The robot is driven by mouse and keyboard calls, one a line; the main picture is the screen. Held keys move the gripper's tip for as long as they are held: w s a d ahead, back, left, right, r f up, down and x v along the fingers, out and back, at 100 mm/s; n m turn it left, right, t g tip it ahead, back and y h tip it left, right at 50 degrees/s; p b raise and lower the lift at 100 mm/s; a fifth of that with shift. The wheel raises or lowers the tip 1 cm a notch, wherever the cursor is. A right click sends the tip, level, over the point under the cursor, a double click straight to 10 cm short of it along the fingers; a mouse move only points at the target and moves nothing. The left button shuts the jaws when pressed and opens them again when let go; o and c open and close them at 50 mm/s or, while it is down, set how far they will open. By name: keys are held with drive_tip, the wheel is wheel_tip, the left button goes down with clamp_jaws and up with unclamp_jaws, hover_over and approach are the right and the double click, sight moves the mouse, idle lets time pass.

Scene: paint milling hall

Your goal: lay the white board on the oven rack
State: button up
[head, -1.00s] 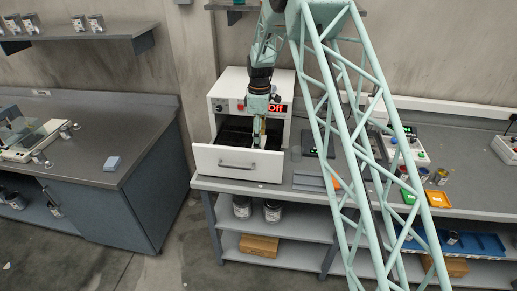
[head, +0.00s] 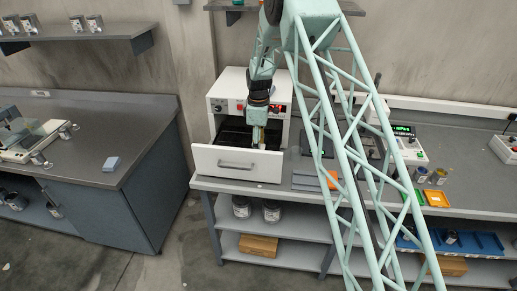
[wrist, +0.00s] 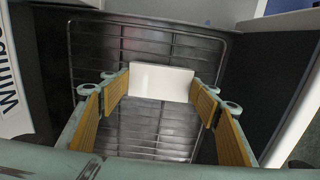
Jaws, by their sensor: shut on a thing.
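The white board (wrist: 162,82) is a small plain rectangle, held between the tips of my gripper (wrist: 160,92) in the wrist view. My gripper's yellow-padded fingers press on its left and right ends. The oven rack (wrist: 150,131) is a wire grid below and behind the board; I cannot tell whether the board touches it. In the head view my gripper (head: 257,140) points down into the pulled-out drawer of the white oven (head: 222,90). The drawer front (head: 215,162) hides most of the rack, and the board is too small there to make out clearly.
The oven stands at the left end of a grey bench (head: 465,195). A blue-grey cabinet (head: 120,205) stands left across a gap. Dark drawer walls (wrist: 48,65) flank the rack closely. Orange (head: 437,198) and green trays lie farther right.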

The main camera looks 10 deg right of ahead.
drive_tip(key=shift+f, duration=0.25)
drive_tip(key=o, duration=0.8)
drive_tip(key=shift+o, duration=0.2)
drive_tip(key=shift+r, duration=0.1)
wheel_tip(320, 180, up, 12)
idle(0.6)
drive_tip(key=shift+r, duration=0.15)
idle(0.6)
